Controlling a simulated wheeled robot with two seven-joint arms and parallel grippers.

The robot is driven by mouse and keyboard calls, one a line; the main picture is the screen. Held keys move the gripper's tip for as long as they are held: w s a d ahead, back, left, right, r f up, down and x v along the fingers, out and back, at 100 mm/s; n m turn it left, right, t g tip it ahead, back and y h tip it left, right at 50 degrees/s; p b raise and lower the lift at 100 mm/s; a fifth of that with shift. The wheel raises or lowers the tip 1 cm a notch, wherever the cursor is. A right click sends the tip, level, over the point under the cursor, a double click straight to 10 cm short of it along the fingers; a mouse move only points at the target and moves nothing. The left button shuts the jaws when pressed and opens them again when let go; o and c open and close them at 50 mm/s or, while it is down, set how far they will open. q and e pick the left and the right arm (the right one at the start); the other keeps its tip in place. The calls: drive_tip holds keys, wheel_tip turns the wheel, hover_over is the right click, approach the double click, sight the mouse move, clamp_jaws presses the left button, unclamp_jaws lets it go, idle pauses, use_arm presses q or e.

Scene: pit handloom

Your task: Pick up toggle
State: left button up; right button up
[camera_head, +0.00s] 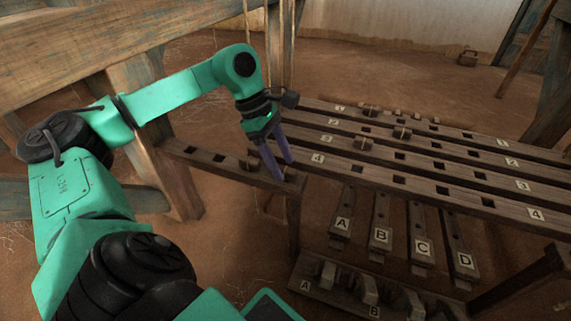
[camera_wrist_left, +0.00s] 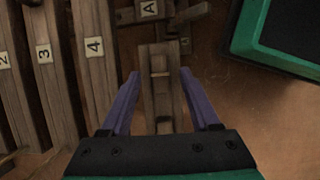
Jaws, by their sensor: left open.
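Several small wooden toggles sit on the loom's bars; I cannot tell which one the task means. My left gripper is open, pointing down over the rail's near end. In the left wrist view, the purple fingers (camera_wrist_left: 159,74) are on either side of the rail (camera_wrist_left: 150,98), with nothing gripped. A small pale wooden piece (camera_wrist_left: 160,65) shows between the fingertips; I cannot tell whether it is loose. My right gripper is out of view.
Long slotted bars numbered 1 to 4 (camera_head: 440,190) lie to the right, with more toggles (camera_head: 364,142) on them. Pedals lettered A to D (camera_head: 421,245) are below. A low rack (camera_head: 335,282) stands in front. Cords (camera_head: 288,45) hang behind my gripper. A thick beam crosses the upper left.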

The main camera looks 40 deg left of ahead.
use_arm(q)
drive_tip(key=shift+w+d+f, duration=0.1)
drive_tip(key=shift+d+f, duration=0.1)
drive_tip(key=shift+f, duration=0.35)
drive_tip(key=shift+r, duration=0.15)
clamp_jaws()
